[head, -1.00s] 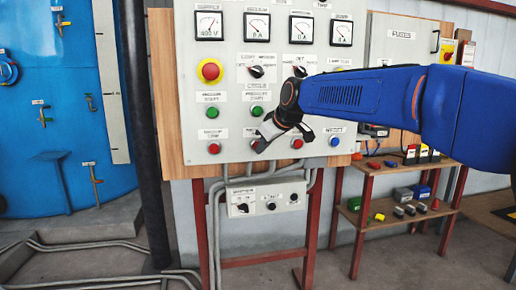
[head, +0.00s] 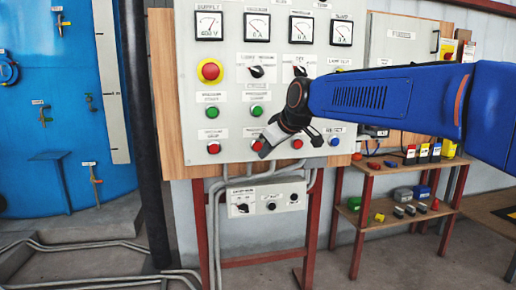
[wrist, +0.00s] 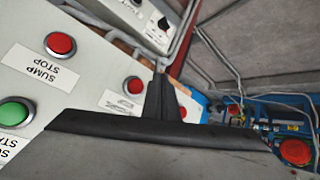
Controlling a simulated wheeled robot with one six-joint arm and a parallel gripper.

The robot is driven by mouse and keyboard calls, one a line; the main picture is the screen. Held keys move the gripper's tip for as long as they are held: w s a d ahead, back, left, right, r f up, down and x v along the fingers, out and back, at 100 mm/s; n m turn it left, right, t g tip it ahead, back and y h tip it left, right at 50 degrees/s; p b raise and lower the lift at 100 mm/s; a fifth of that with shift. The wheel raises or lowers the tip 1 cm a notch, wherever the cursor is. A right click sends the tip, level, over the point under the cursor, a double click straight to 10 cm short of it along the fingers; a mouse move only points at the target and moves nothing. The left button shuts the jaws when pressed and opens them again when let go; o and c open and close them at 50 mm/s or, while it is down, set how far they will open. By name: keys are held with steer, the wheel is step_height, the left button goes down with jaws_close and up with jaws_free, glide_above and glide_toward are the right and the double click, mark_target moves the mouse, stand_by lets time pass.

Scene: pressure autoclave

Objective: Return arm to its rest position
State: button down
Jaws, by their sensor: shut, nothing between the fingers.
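My gripper (head: 264,149) is at the end of my blue arm, in front of the lower part of the grey control panel (head: 225,60). Its fingers are shut with nothing between them and point down and left. In the head view they cover part of a red button in the bottom row; I cannot tell whether they touch the panel. In the wrist view the dark gripper (wrist: 160,100) shows shut, with the red SUMP STOP button (wrist: 60,44) and a green button (wrist: 14,112) to its left.
The panel carries gauges, a red emergency button (head: 210,71) and several knobs and buttons. A small switch box (head: 267,198) hangs below. A dark pipe (head: 140,120) and the blue autoclave (head: 60,110) are at left. A red-framed shelf (head: 375,220) with small parts is at right.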

stand_by(0.5)
steer(key=s+d+f+m+h, duration=0.1)
steer(key=s+d+f+m, duration=0.1)
steer(key=s+d+f, duration=0.35)
steer(key=s+d+f+m+g+h, duration=0.1)
steer(key=s+d+f+m, duration=0.1)
steer(key=s+d, duration=0.6)
steer(key=s+d+f+m+h, duration=0.1)
steer(key=s+d+f+m, duration=0.15)
steer(key=s+d, duration=0.4)
steer(key=s+d+f+m+g+h, duration=0.1)
steer(key=s+d+f+m, duration=0.1)
steer(key=s+d+f, duration=0.3)
steer(key=s+d+f+m+g+h, duration=0.1)
steer(key=s+d+f+m, duration=0.1)
steer(key=s+d+f, duration=0.4)
steer(key=s+f, duration=0.5)
steer(key=s, duration=0.2)
steer(key=shift+d+f, duration=0.2)
steer(key=shift+d, duration=0.1)
steer(key=shift+w, duration=0.1)
